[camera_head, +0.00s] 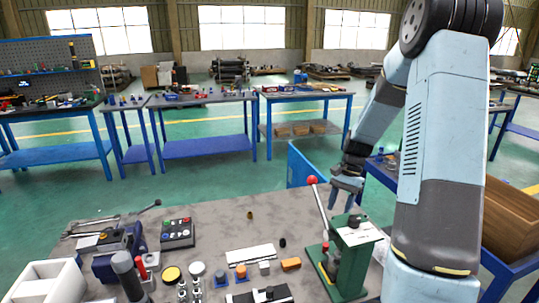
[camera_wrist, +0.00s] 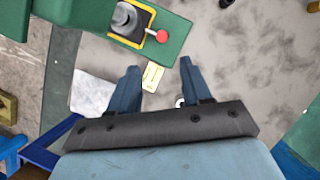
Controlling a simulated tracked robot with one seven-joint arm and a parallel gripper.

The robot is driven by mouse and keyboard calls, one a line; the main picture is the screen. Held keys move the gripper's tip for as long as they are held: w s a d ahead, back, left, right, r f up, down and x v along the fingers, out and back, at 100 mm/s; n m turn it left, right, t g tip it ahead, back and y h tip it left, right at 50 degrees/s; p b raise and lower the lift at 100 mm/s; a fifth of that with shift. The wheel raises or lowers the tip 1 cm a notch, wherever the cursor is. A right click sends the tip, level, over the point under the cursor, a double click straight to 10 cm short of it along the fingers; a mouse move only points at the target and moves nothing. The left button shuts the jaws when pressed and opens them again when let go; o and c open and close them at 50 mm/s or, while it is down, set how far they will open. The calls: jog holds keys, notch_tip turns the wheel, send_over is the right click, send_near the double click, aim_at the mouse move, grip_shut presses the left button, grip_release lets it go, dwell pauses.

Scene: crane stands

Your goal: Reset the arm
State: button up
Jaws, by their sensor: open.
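My arm is raised at the right of the head view. My gripper (camera_head: 342,203) hangs over the right part of the grey work table (camera_head: 215,221), just behind the green lever press (camera_head: 352,262). In the wrist view my gripper (camera_wrist: 159,66) is open, with its two blue fingers apart. No held object shows between them; a small cream tag lies in the background there. The green press (camera_wrist: 174,42) shows beyond the fingers at the top of the wrist view, with a red knob (camera_wrist: 162,36). Contact between my gripper and the press cannot be told.
The press lever's red ball (camera_head: 312,180) stands up just left of my gripper. A white bin (camera_head: 40,286), a vise (camera_head: 118,256), a button box (camera_head: 178,233) and several small parts are on the table. A wooden crate (camera_head: 512,222) stands right of my arm. The table's back middle is mostly clear.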

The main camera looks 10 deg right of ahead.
jog(key=s+a+r+n+t+h, duration=0.2)
jog(key=s+a+r+n, duration=0.15)
jog(key=r, duration=0.75)
jog(key=s+a+r+n+t, duration=0.3)
jog(key=s+r, duration=0.4)
jog(key=s, duration=0.3)
jog(key=s+a+r+n+t+h, duration=0.1)
jog(key=s+a+r+n+t, duration=0.2)
jog(key=s+r, duration=0.5)
jog(key=shift+s+a+r, duration=0.2)
jog(key=shift+s+a, duration=0.4)
jog(key=shift+s, duration=0.55)
